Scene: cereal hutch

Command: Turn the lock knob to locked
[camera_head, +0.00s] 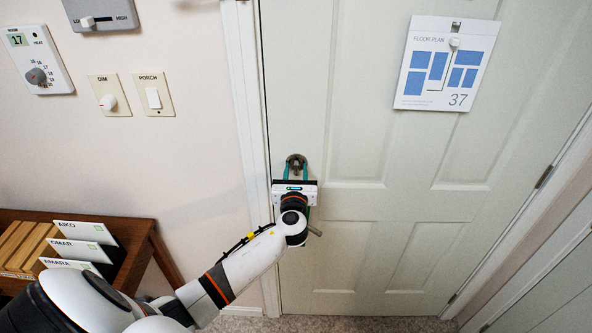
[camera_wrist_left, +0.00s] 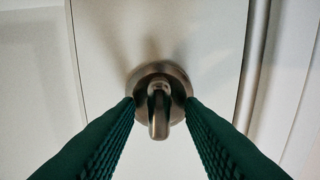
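The lock knob (camera_head: 296,160) is a dull metal thumb-turn on a round plate on the pale door (camera_head: 345,160), near its left edge. In the left wrist view the knob (camera_wrist_left: 158,112) sits in the middle, with its grip piece pointing down in the picture. My left gripper (camera_head: 296,170) is at the knob. Its two green ribbed fingers (camera_wrist_left: 160,108) are open, one on each side of the grip piece, with a visible gap to each side. The fingertips reach the plate's rim in the picture; contact cannot be told.
A door handle (camera_head: 315,231) shows partly behind my left wrist, below the knob. A floor plan sign (camera_head: 447,62) hangs on the door. Switches (camera_head: 153,95) and a thermostat (camera_head: 36,60) are on the left wall. A wooden hutch (camera_head: 140,240) with name cards stands lower left.

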